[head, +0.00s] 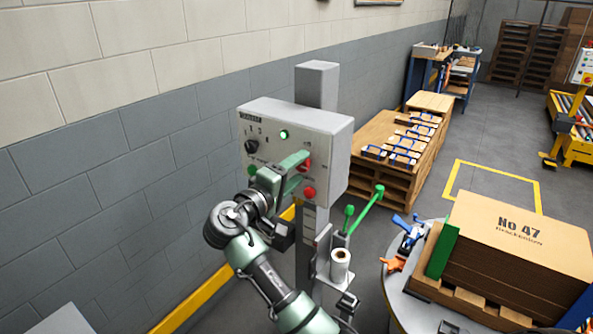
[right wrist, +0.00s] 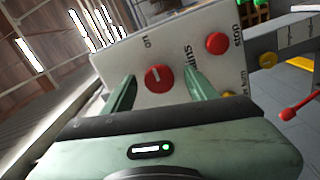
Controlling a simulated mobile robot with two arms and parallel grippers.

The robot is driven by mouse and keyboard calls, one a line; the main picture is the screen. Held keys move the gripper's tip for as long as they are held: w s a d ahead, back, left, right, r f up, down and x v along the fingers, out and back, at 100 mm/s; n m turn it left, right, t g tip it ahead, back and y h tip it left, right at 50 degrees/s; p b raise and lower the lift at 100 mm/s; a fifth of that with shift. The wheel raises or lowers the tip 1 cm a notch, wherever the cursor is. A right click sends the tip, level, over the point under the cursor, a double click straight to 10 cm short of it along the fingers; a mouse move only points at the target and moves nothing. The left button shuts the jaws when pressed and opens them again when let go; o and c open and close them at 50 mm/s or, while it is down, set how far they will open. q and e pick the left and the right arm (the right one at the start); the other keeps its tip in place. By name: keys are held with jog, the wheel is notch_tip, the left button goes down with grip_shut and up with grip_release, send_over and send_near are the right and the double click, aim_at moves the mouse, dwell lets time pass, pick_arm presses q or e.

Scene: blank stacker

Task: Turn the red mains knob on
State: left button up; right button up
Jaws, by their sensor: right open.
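The red mains knob (right wrist: 158,77) is on the pale control panel (right wrist: 130,52), with a short white line on its face. The words "on" and "mains" are printed beside it. My right gripper (right wrist: 160,84) is open, with one green finger on each side of the knob; I cannot tell whether either finger touches it. In the head view the knob (head: 306,164) shows as a red patch, partly hidden by my right gripper (head: 303,168), which reaches the panel's face from the left. My left gripper is not in view.
A red stop button (right wrist: 216,43) sits close to the knob; it also shows low on the panel (head: 309,193). A green lamp (head: 284,134) glows above, and a black dial (head: 251,146) is at left. Green-handled levers (head: 365,211) stand right of the post. Cardboard stack (head: 515,240) lies further right.

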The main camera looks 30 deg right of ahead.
jog(key=shift+a, duration=0.1)
jog(key=shift+s+a, duration=0.1)
jog(key=shift+a, duration=0.2)
jog(key=b+v, duration=0.2)
jog(key=v, duration=0.5)
